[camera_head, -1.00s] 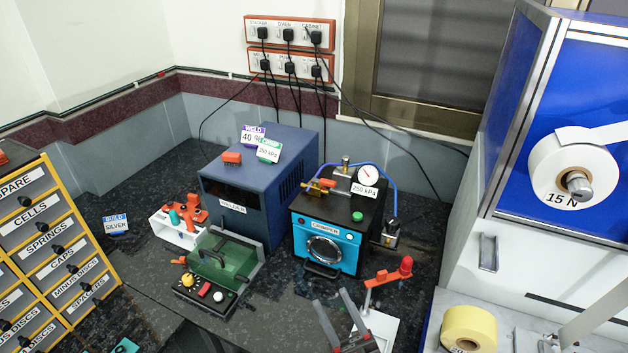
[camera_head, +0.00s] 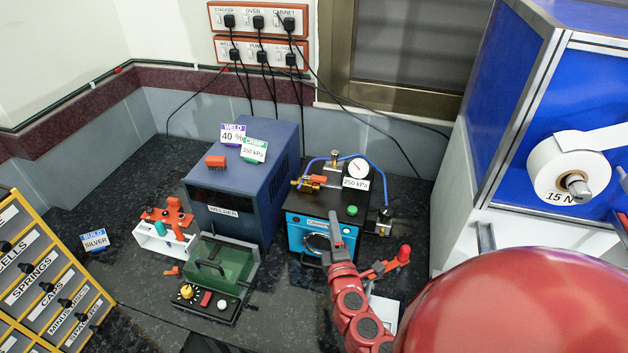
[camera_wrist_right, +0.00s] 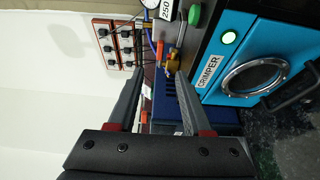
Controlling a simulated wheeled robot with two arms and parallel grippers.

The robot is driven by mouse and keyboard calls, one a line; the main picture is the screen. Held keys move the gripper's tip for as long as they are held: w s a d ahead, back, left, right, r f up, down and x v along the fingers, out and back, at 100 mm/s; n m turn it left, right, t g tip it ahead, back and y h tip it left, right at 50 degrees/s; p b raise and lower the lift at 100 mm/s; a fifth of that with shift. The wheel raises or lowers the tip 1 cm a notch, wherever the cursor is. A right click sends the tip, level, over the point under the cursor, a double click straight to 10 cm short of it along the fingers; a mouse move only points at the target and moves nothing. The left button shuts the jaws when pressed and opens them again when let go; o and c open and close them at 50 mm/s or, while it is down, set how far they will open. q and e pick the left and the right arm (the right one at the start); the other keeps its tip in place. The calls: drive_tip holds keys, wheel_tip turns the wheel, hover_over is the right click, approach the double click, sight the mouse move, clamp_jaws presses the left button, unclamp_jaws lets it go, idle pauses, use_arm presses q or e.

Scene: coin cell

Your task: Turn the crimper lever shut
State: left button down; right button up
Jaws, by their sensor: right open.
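The crimper (camera_head: 312,236) is a black box with a turquoise front and a round window, in the head view's middle; its front also shows in the right wrist view (camera_wrist_right: 235,60). On its top left is a brass valve (camera_head: 303,184) with a small orange lever (camera_head: 318,179). In the wrist view the brass fitting (camera_wrist_right: 172,65) shows beyond the fingers; the lever's exact angle is unclear. My right gripper (camera_head: 342,228) is open and empty in front of the crimper's right front, apart from the valve; its fingers frame the wrist view (camera_wrist_right: 162,85). My left gripper is not in view.
The blue welder (camera_head: 240,190) is close on the left. A red lever stand (camera_head: 390,264) is near my right arm. A blue cabinet with a paper roll (camera_head: 560,180) bounds the right.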

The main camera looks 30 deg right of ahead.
sight(323, 183)
drive_tip(key=p+x, duration=0.3)
drive_tip(key=x, duration=1.1)
drive_tip(key=shift+w+d, duration=0.15)
drive_tip(key=shift+w, duration=0.2)
drive_tip(key=shift+x, duration=0.85)
drive_tip(key=shift+f, duration=0.1)
clamp_jaws()
